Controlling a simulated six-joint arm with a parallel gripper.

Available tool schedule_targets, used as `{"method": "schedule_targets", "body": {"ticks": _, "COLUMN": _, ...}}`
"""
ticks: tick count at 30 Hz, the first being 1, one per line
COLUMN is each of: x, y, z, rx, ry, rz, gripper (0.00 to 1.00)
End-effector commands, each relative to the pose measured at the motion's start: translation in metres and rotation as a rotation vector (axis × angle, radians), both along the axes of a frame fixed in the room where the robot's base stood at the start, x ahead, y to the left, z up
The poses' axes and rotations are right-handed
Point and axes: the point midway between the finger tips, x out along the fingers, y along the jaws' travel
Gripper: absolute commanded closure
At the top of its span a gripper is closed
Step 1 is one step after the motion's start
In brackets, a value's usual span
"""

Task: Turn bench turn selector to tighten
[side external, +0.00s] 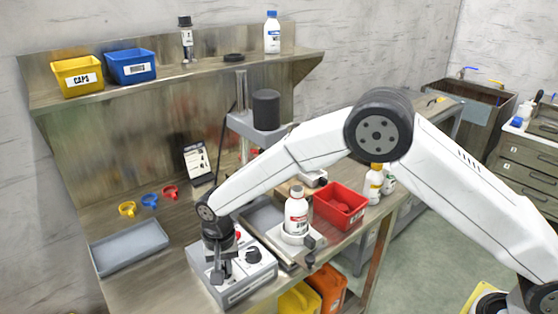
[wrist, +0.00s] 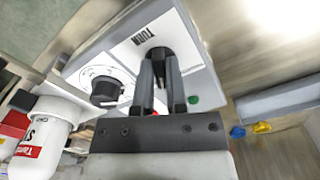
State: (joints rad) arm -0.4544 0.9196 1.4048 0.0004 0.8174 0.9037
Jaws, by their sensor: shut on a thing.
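A grey control box (side external: 245,288) sits on the bench at the front, with a "TURN" label showing on its pale top in the wrist view (wrist: 112,58). My gripper (side external: 220,274) points down onto the left part of the box. In the wrist view my gripper (wrist: 159,62) is shut on the dark turn selector (wrist: 158,51) beside that label. The fingers hide most of the selector, so its setting cannot be read. A second black knob (wrist: 105,92) with a dial is apart from the fingers; it also shows in the side view (side external: 253,255).
A white bottle (side external: 296,212) stands in a holder right of the box, near a red bin (side external: 340,204). A grey tray (side external: 130,246) and several coloured rings (side external: 149,200) lie to the left. A green button (wrist: 194,99) is close to the fingers.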

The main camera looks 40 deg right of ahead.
Motion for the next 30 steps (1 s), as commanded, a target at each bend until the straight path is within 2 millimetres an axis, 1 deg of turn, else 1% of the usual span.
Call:
{"method": "schedule_targets", "body": {"ticks": 8, "x": -0.0001, "y": -0.0006, "z": 0.0003, "rx": 0.0, "ry": -0.001, "rz": 0.178, "gripper": 1.0}}
{"method": "schedule_targets", "body": {"ticks": 24, "x": 0.0, "y": -0.0025, "z": 0.0004, "rx": 0.001, "ry": -0.001, "rz": 0.677, "gripper": 1.0}}
{"method": "schedule_targets", "body": {"ticks": 30, "x": 0.0003, "y": -0.003, "z": 0.0004, "rx": 0.0, "ry": -0.002, "rz": 0.834, "gripper": 1.0}}
